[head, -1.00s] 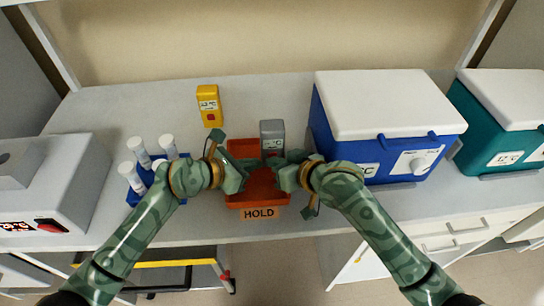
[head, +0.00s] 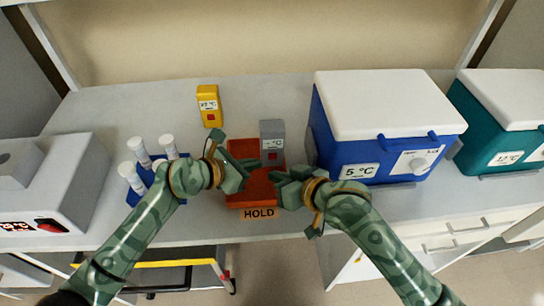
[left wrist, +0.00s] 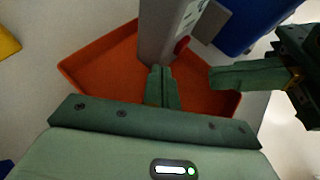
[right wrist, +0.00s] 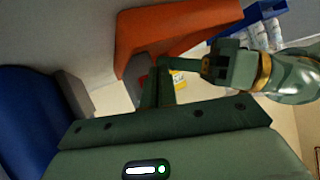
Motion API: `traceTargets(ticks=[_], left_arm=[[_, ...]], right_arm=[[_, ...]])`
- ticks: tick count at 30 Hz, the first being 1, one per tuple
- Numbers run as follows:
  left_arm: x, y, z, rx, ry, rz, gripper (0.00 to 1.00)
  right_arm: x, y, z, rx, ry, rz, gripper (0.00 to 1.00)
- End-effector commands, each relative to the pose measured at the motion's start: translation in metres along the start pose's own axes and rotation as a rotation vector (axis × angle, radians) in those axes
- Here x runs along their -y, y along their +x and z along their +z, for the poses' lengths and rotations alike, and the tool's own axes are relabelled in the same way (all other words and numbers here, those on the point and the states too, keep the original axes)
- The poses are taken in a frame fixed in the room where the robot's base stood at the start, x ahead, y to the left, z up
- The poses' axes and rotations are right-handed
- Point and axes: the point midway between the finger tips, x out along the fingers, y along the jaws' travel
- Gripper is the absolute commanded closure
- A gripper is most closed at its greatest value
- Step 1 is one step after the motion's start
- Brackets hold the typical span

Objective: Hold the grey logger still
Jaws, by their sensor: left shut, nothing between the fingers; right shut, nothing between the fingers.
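The grey logger (head: 271,135) stands upright at the back of the orange tray (head: 236,148), which has a HOLD label on its front. Its face has a small display and a red button. My left gripper (head: 257,163) is shut and empty over the tray, just in front of and left of the logger. In the left wrist view its fingers (left wrist: 161,84) are close to the logger (left wrist: 160,32); I cannot tell whether they touch it. My right gripper (head: 275,175) is shut and empty over the tray's right side, nearer the front. Its fingers (right wrist: 156,90) also show in the right wrist view.
A yellow logger (head: 209,105) stands behind the tray. A blue rack with several white-capped tubes (head: 138,148) is left of it. A blue cool box (head: 345,140) with a 5 °C label stands close on the right, a teal box (head: 500,130) beyond.

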Motion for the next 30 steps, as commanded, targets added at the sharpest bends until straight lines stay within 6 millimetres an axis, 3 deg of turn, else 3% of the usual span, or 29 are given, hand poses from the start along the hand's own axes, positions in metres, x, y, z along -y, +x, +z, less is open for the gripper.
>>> traceTargets(ticks=[9, 29, 30], left_arm=[[0.004, 0.001, 0.002, 0.003, -0.001, -0.008, 1.0], [0.004, 0.001, 0.002, 0.003, -0.001, -0.008, 1.0], [0.004, 0.001, 0.002, 0.003, -0.001, -0.008, 0.95]], right_arm=[[0.013, -0.018, 0.013, -0.001, -0.001, 0.0, 1.0], [0.013, -0.018, 0.013, -0.001, 0.0, 0.0, 1.0], [0.013, -0.018, 0.013, -0.001, 0.0, 0.0, 1.0]])
